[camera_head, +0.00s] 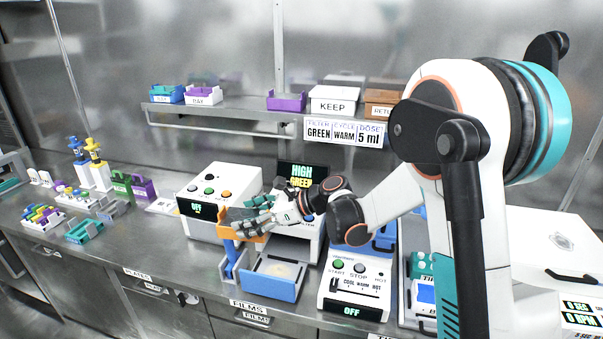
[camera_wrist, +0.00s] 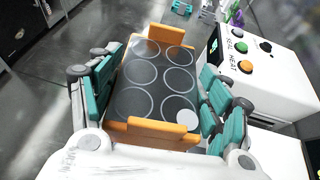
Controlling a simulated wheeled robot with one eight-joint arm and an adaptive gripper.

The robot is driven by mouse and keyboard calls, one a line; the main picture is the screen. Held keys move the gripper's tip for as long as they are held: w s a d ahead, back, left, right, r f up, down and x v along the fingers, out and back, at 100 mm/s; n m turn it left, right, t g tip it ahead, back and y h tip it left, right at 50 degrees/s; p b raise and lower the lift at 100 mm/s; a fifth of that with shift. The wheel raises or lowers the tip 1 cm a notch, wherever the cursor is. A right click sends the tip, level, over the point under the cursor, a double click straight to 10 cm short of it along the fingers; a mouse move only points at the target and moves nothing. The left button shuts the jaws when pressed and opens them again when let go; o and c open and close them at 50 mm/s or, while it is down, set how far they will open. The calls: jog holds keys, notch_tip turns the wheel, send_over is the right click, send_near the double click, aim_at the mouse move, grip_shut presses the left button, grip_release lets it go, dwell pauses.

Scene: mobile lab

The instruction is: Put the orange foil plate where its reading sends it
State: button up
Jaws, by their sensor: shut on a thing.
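The orange foil plate (camera_wrist: 157,132) is between the teal fingers of my gripper (camera_wrist: 158,88). In the wrist view it has orange end walls and a dark floor with several round wells. A pale disc lies at one near corner. In the head view my gripper (camera_head: 262,218) holds the plate (camera_head: 228,231) above the counter, by a blue stand and a reader with an open blue drawer (camera_head: 272,287). The reader's dark display (camera_head: 302,170) reads "HIGH"; a yellow line below it is partly hidden by my arm. A white KEEP bin (camera_head: 338,106) and a brown bin marked "RETU…" (camera_head: 381,110) stand on the shelf.
A white sealing machine (camera_head: 219,186) with an "OFF" display stands left of the reader. Racks and purple and green bins crowd the left counter.

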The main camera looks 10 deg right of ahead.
jog(key=s+d+m+t+h, duration=0.2)
jog(key=d+m+t+h, duration=0.2)
jog(key=d, duration=0.6)
jog(key=s+d+r+m+t+h, duration=0.1)
jog(key=s+d+m+t+h, duration=0.2)
jog(key=d+m, duration=0.3)
jog(key=d+t+h, duration=0.1)
jog(key=d, duration=0.2)
jog(key=shift+s+d+r+m+h, duration=0.15)
jog(key=shift+s+d+m+h, duration=0.1)
jog(key=shift+d+m+h, duration=0.1)
